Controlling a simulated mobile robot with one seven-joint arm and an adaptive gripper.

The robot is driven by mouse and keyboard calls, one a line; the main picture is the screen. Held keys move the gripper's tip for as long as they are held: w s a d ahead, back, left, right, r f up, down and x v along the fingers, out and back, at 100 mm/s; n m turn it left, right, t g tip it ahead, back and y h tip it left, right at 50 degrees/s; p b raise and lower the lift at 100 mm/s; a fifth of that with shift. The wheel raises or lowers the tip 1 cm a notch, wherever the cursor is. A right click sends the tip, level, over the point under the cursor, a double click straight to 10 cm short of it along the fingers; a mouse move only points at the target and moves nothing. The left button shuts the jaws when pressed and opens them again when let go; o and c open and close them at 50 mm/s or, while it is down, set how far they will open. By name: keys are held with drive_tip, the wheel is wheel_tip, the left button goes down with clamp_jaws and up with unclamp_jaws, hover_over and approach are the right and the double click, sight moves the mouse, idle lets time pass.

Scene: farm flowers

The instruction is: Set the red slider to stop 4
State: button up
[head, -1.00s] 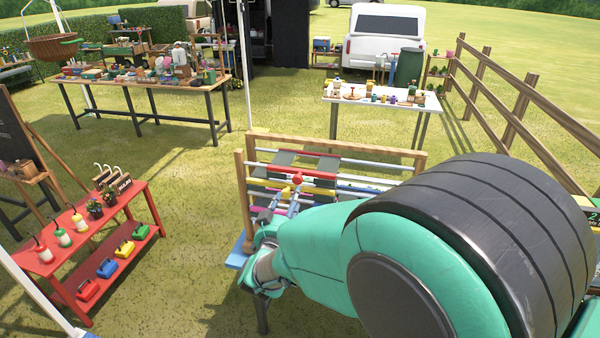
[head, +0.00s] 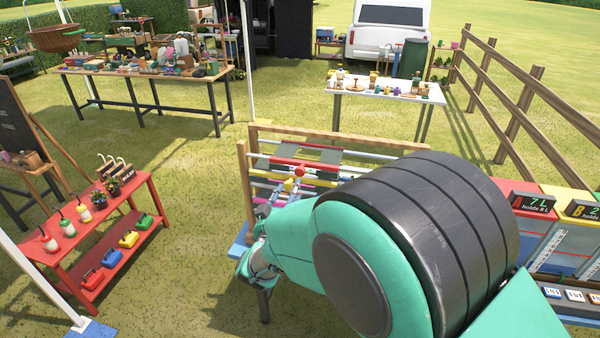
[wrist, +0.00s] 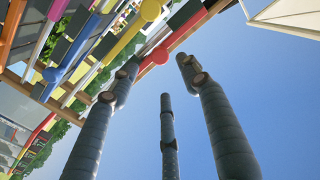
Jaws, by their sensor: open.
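The wooden frame (head: 345,136) holds several rods with coloured sliders. The red slider (head: 287,162) is on the top rod, toward its left part, with a round red knob (head: 300,170) on its front. In the wrist view the red knob (wrist: 160,55) shows just beyond and between the fingertips of my gripper (wrist: 158,72). The fingers are spread apart with nothing held. I cannot tell whether any finger touches the knob. In the head view my arm hides much of the frame's lower right, and the stop marks cannot be read.
Yellow (wrist: 123,37) and blue (wrist: 53,75) sliders lie close beside the red one. A white table (head: 425,97) is behind, and numbered measuring stations (head: 530,203) stand right. Grass lies open at the left of the frame.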

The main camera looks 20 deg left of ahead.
sight(299, 173)
drive_tip(key=w, duration=1.1)
drive_tip(key=shift+w, duration=0.3)
clamp_jaws()
